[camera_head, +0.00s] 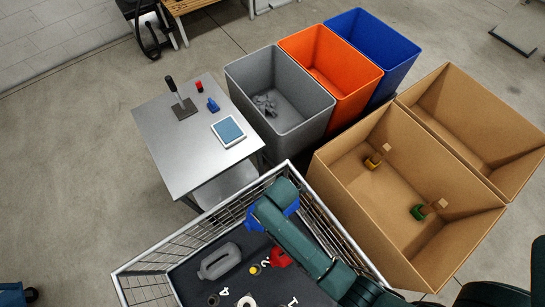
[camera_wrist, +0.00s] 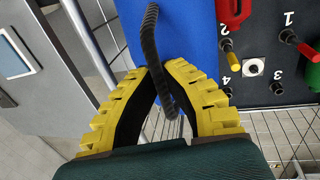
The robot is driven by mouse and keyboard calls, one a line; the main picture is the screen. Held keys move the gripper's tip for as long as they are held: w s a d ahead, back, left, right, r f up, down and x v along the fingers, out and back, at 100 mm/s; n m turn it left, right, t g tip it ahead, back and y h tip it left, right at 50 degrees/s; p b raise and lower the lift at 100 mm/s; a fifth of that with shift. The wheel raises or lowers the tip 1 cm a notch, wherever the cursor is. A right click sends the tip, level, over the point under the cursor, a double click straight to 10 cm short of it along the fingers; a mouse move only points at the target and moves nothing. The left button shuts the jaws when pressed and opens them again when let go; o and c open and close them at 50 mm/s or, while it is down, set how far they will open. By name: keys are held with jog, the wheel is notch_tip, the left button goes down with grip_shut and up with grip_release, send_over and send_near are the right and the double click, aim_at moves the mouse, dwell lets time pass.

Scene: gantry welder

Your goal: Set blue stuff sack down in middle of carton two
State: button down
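The blue stuff sack (camera_head: 252,222) is at the wire cart's upper end in the head view, partly covered by my arm. In the wrist view it is a broad blue surface (camera_wrist: 185,35) with a black strap loop (camera_wrist: 151,25). My gripper (camera_wrist: 160,70) has its yellow fingertips close together on either side of the strap, apparently pinching it. My arm hides the fingers in the head view. Two open cardboard cartons stand to the right: a nearer one (camera_head: 340,205) holding two small items, and an empty farther one (camera_head: 490,95). I see no number on either carton.
The wire cart (camera_head: 150,270) holds a dark numbered board (camera_head: 200,280), a grey handled object (camera_head: 220,262) and a red item (camera_head: 280,257). Grey (camera_head: 245,85), orange (camera_head: 300,42) and blue (camera_head: 400,45) bins stand behind. A metal table (camera_head: 165,140) is at left.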

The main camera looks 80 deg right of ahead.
notch_tip(320, 180, up, 13)
jog(key=p, duration=1.2)
jog(key=shift+p, duration=0.35)
jog(key=shift+w, duration=0.1)
